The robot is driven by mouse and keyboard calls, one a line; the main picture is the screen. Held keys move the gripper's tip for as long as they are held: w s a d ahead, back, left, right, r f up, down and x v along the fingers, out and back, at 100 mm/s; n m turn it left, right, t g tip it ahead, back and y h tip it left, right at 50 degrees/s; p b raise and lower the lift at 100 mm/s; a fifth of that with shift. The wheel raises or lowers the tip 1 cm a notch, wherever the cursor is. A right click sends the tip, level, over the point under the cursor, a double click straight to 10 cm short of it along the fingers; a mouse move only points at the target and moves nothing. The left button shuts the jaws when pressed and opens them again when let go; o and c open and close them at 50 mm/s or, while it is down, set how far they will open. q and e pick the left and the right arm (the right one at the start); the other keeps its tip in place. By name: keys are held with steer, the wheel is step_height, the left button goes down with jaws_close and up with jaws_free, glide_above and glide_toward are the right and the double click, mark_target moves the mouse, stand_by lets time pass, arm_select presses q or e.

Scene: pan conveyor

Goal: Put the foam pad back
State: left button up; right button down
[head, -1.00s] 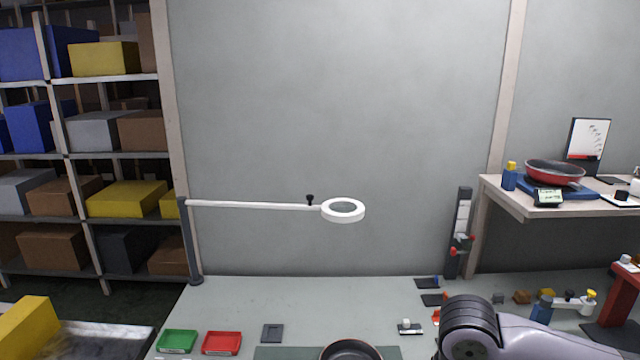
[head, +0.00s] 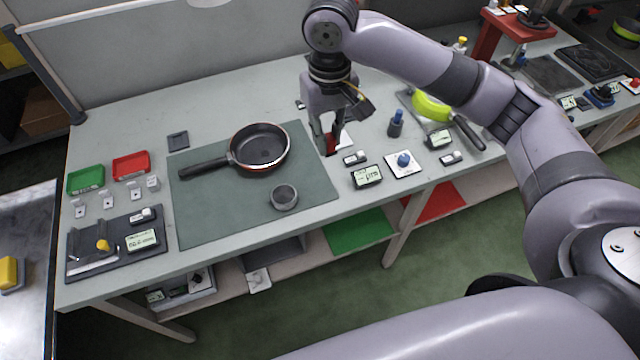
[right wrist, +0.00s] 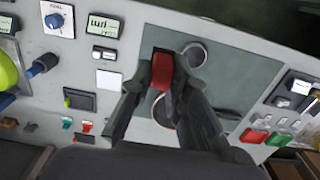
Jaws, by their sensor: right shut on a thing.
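My right gripper (head: 328,146) is shut on a small red block (head: 331,143), which looks to be the foam pad. The fingers point down, above the right edge of the green-grey mat (head: 312,182). In the right wrist view the red block (right wrist: 162,77) sits between the two fingertips, with a dark part beside it. I cannot tell whether it touches anything below. The black frying pan (head: 259,147) lies on the mat to the left of the gripper. My left gripper is not in view.
A grey ring-shaped cup (head: 284,196) stands on the mat. Small displays (head: 367,176) and a blue knob plate (head: 403,163) lie right of the mat. Green (head: 86,180) and red (head: 131,166) trays are at the left. The mat's lower left is clear.

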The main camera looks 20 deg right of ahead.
mark_target(321, 188)
steer(key=w+f, duration=0.1)
steer(key=f, duration=0.5)
steer(key=w+f+p, duration=0.1)
steer(key=w+f, duration=0.1)
steer(key=f, duration=0.5)
steer(key=w+f, duration=0.1)
steer(key=f, duration=0.6)
steer(key=shift+w+d+p, duration=0.15)
steer(key=shift+p, duration=0.15)
steer(key=shift+f, duration=0.15)
steer(key=c, duration=1.5)
jaws_free()
steer(key=shift+c, duration=0.2)
step_height(321, 188, up, 12)
steer(key=b, duration=0.1)
